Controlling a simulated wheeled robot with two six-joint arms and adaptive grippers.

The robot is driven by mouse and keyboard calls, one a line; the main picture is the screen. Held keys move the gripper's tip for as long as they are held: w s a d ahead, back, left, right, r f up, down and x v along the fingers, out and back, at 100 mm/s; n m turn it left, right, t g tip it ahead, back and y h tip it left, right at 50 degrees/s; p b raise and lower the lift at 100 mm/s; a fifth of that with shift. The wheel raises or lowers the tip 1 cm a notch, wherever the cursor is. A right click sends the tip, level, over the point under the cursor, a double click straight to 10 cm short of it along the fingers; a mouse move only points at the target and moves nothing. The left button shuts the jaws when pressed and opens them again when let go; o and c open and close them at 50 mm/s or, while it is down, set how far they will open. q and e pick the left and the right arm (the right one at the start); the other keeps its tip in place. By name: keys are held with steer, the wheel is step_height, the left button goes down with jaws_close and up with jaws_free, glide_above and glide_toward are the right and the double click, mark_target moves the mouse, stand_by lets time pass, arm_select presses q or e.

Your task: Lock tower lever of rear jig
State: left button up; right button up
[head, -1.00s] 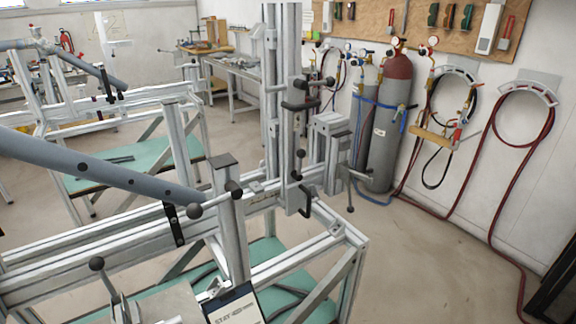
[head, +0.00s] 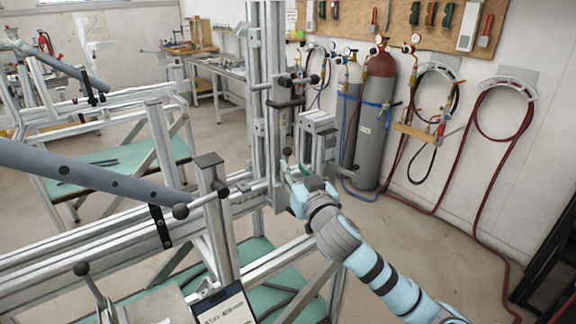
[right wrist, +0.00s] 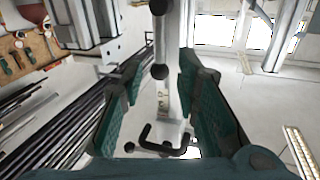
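The jig's upright aluminium tower (head: 265,100) stands at the middle of the head view. It carries black bar handles (head: 300,80) higher up and a small black ball knob (head: 287,152) lower down. My right gripper (head: 291,176) is at the tower's lower front, by that knob, and hides the lower fittings. In the right wrist view my right gripper (right wrist: 158,88) has its green-padded fingers wide apart. A black ball knob (right wrist: 160,72) and the tower's pale plate lie between them, with no clear contact. A black bent handle (right wrist: 165,145) lies lower. My left gripper is out of view.
A grey tube (head: 90,173) lies along the near jig's rail (head: 100,250). A knobbed clamp (head: 182,211) stands left of my right arm. Gas cylinders (head: 375,125) and hoses line the wall behind. Another jig (head: 110,120) stands at the left.

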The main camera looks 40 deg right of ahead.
mark_target(287, 160)
steer(key=x, duration=0.5)
steer(key=shift+w, duration=0.15)
jaws_close()
steer(key=shift+f, duration=0.1)
